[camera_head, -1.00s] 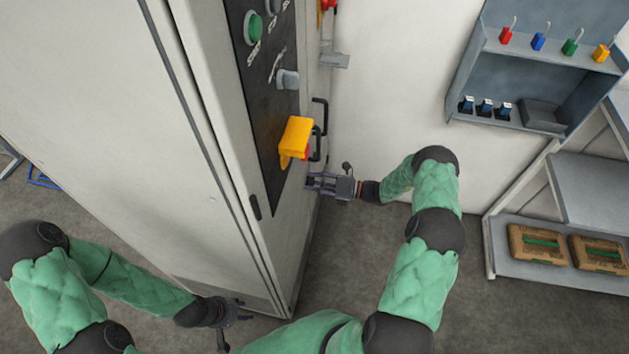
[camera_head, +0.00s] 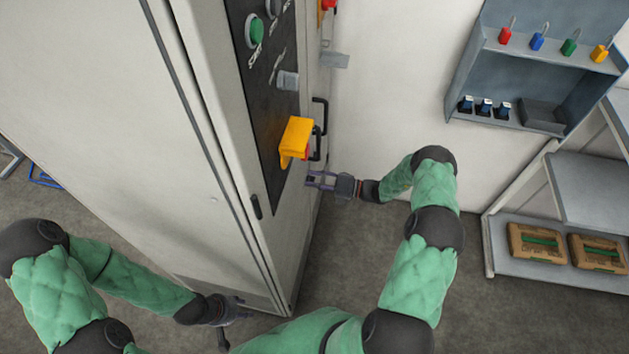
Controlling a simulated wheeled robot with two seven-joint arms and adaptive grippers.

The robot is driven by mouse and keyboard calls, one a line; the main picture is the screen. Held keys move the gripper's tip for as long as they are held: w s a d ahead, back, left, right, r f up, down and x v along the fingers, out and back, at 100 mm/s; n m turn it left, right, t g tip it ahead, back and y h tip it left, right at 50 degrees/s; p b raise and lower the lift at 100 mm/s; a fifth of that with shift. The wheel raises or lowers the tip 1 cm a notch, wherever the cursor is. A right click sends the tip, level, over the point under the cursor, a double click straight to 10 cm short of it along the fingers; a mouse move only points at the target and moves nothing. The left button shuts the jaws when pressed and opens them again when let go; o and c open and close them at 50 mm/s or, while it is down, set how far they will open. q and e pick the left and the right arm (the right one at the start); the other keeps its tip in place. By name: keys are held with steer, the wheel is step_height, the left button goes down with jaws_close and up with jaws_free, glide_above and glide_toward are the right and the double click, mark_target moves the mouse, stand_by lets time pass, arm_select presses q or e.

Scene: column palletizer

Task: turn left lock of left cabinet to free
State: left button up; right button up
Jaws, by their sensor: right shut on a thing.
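The tall light grey cabinet (camera_head: 110,110) fills the left of the head view, with a dark control panel on its narrower face. My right gripper (camera_head: 313,180) is at the right edge of that face, below the yellow switch cover. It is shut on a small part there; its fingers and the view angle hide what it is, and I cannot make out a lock. My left gripper (camera_head: 240,309) hangs low by the foot of the cabinet, away from the panel. Its fingers are too small and dark to judge.
A yellow cover (camera_head: 296,136) and black handles (camera_head: 320,116) stick out just above my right gripper. A wall rack (camera_head: 470,75) with coloured padlocks hangs at the upper right. Shelves (camera_head: 510,263) with brown boxes stand at the right. Floor between is clear.

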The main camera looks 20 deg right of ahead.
steer(key=shift+w+d+r, duration=0.15)
steer(key=shift+w+d, duration=0.1)
steer(key=shift+d, duration=0.05)
steer(key=o, duration=1.1)
steer(key=shift+o, duration=0.2)
steer(key=shift+s+a, duration=0.1)
steer(key=shift+a, duration=0.05)
steer(key=v, duration=1.2)
